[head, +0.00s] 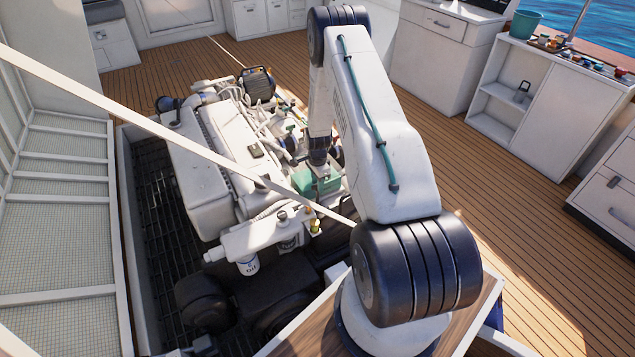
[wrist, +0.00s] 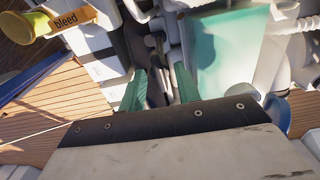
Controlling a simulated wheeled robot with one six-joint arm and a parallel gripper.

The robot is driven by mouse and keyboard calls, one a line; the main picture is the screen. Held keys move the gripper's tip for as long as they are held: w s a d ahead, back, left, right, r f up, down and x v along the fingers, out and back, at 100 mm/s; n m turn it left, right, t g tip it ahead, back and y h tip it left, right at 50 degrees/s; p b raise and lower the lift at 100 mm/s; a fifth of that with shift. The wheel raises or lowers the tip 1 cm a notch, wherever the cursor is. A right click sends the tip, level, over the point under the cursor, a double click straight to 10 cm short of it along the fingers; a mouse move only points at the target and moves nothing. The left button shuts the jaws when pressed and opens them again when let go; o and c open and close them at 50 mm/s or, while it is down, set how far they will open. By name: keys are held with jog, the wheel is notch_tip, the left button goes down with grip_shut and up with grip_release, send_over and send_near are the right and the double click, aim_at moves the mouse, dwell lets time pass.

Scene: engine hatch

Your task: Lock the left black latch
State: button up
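My gripper (wrist: 158,82) has two green fingers that stand apart in the wrist view. A dark, narrow part (wrist: 155,95) shows in the gap between them. It may be the left black latch, but I cannot tell for sure, nor whether the fingers touch it. A translucent green housing (wrist: 225,55) is just right of the fingers. In the head view the green housing (head: 316,183) sits on the engine's right side, below my arm's end. The latches are too small or hidden there, and the fingertips cannot be made out.
A yellow part with an orange "bleed" tag (wrist: 68,20) is at the wrist view's upper left. The white engine (head: 215,165) with hoses fills the open hatch. A pale diagonal strut (head: 150,125) crosses the head view. Wooden deck (head: 530,240) lies clear at right.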

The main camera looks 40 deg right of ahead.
notch_tip(320, 180, up, 8)
jog(key=shift+f, duration=0.1)
dwell(0.5)
jog(key=shift+s, duration=0.1)
dwell(0.4)
